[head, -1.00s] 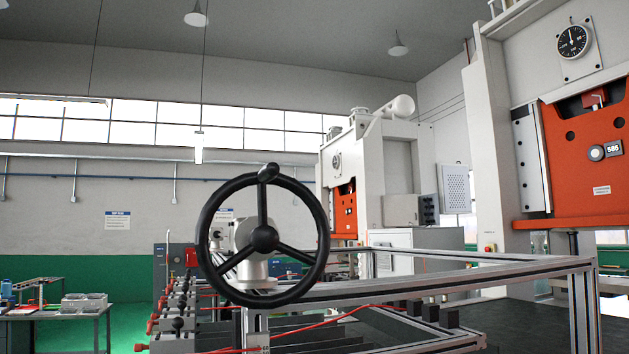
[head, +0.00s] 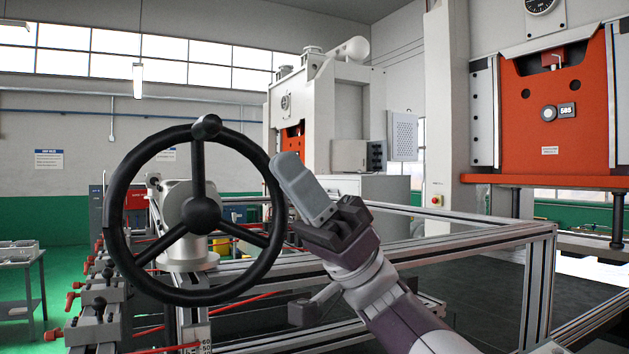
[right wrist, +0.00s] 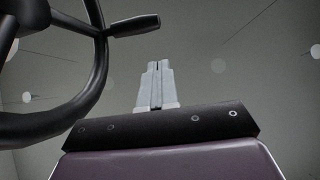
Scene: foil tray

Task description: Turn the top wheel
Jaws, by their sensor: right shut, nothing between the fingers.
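The top wheel (head: 112,232) is a black three-spoked handwheel with a central hub (head: 201,214) and a knob (head: 206,127) at the top of its rim. It stands upright at centre-left in the head view. My right gripper (head: 284,160) is just right of the wheel's rim, its grey fingers pointing up and left. The fingers are shut and empty. In the right wrist view the shut fingers (right wrist: 157,68) show in the middle, with the wheel's rim (right wrist: 95,75) and knob handle (right wrist: 134,26) to the left. I cannot tell whether they touch the rim. My left gripper is out of view.
A metal profile frame (head: 470,246) runs behind and right of the wheel. Several clamps and red-handled valves (head: 97,322) stand at lower left. An orange press (head: 553,110) is at the far right. Air above the wheel is free.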

